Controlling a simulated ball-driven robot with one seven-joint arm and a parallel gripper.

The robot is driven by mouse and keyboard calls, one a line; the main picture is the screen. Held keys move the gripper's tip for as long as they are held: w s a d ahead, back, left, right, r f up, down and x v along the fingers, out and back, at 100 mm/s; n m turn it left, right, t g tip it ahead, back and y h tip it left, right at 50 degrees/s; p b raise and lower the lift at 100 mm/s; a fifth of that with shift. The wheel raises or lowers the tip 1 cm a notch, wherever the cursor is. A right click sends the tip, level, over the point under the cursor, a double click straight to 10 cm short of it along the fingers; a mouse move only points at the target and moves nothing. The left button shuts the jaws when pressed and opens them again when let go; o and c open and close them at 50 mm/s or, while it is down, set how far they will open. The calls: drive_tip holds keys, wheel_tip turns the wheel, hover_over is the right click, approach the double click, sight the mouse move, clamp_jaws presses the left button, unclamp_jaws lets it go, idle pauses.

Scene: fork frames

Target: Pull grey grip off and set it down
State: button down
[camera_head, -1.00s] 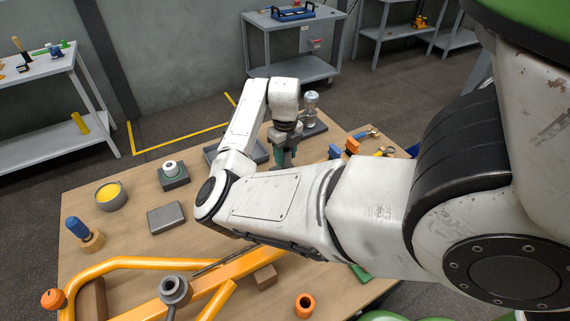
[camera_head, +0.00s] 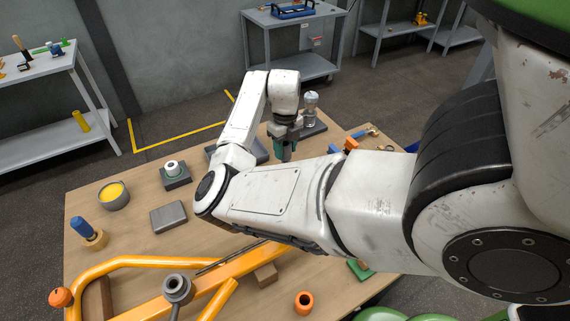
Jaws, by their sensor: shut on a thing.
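My gripper (camera_head: 286,152) is over the back of the wooden table, at the end of my white arm. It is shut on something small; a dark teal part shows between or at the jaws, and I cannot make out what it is. The orange tube frame (camera_head: 130,262) lies along the front of the table, partly hidden behind my arm. It has an orange knob (camera_head: 60,297) at its left end. A grey round collar (camera_head: 177,288) stands at its front. I cannot clearly pick out a grey grip.
On the table (camera_head: 140,232) stand a bowl of yellow stuff (camera_head: 114,195), a blue-handled tool (camera_head: 88,232), a grey block (camera_head: 168,217), a grey holder (camera_head: 175,176) and an orange ring (camera_head: 304,303). A grey tray and a clear-topped device (camera_head: 311,104) are close to my gripper.

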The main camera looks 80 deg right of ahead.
drive_tip(key=shift+r, duration=0.15)
drive_tip(key=shift+r+p, duration=0.75)
drive_tip(key=shift+r, duration=1.15)
